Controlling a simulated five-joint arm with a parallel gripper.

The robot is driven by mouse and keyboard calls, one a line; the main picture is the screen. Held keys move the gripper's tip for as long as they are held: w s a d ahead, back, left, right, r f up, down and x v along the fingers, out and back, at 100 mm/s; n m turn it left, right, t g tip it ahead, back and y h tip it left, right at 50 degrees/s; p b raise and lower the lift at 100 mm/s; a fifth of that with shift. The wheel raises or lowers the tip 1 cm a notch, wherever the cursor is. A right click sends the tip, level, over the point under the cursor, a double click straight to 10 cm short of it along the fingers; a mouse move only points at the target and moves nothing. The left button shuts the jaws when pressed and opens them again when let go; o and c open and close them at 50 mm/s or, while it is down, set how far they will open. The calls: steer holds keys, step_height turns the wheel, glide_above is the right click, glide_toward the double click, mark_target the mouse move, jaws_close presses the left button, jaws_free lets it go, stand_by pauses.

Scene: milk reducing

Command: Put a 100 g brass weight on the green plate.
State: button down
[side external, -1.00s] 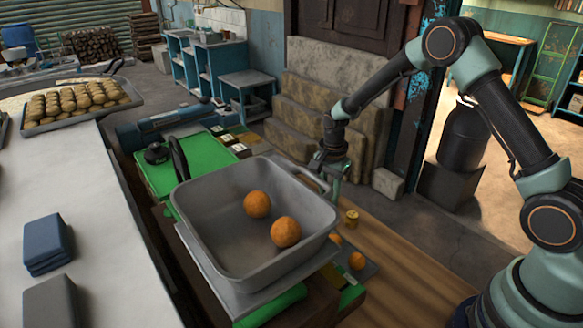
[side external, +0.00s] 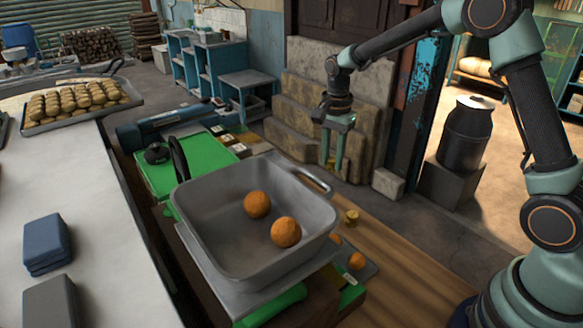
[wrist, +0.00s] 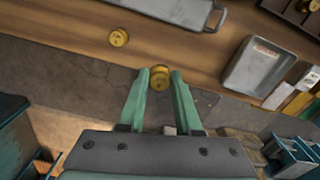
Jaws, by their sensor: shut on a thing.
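My gripper (side external: 331,170) hangs fingers-down, raised behind the pan's right handle in the side view. In the wrist view its green fingers (wrist: 160,76) are shut on a brass weight (wrist: 159,82). That weight is hard to make out in the side view. A second brass weight (side external: 351,217) stands on the wooden bench, and it shows in the wrist view (wrist: 119,37). A flat green surface (side external: 205,160) lies behind the pan at the left, apart from my gripper; I cannot tell surely that it is the green plate.
A deep grey pan (side external: 205,245) with two oranges (side external: 257,204) stands in front, its handles standing out. More oranges (side external: 356,261) lie right of it. A shallow grey tray (wrist: 258,68) sits at the right in the wrist view. Stone steps (side external: 300,110) rise behind.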

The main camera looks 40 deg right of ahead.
step_height(320, 180, up, 8)
steer(key=shift+r, duration=0.15)
steer(key=shift+s, duration=0.1)
stand_by(0.5)
steer(key=shift+s+a+n, duration=0.15)
steer(key=shift+s+n, duration=0.1)
steer(key=shift+n, duration=0.15)
steer(key=s+a+f+n, duration=0.2)
steer(key=s+a+n, duration=0.1)
steer(key=s+n, duration=1)
steer(key=r+m, duration=0.2)
steer(key=m, duration=1)
glide_above(332, 160)
steer(key=shift+s, duration=0.45)
steer(key=shift+w+d+m, duration=0.1)
steer(key=shift+w+m, duration=0.45)
steer(key=shift+m, duration=0.45)
step_height(332, 160, down, 20)
steer(key=shift+r, duration=0.15)
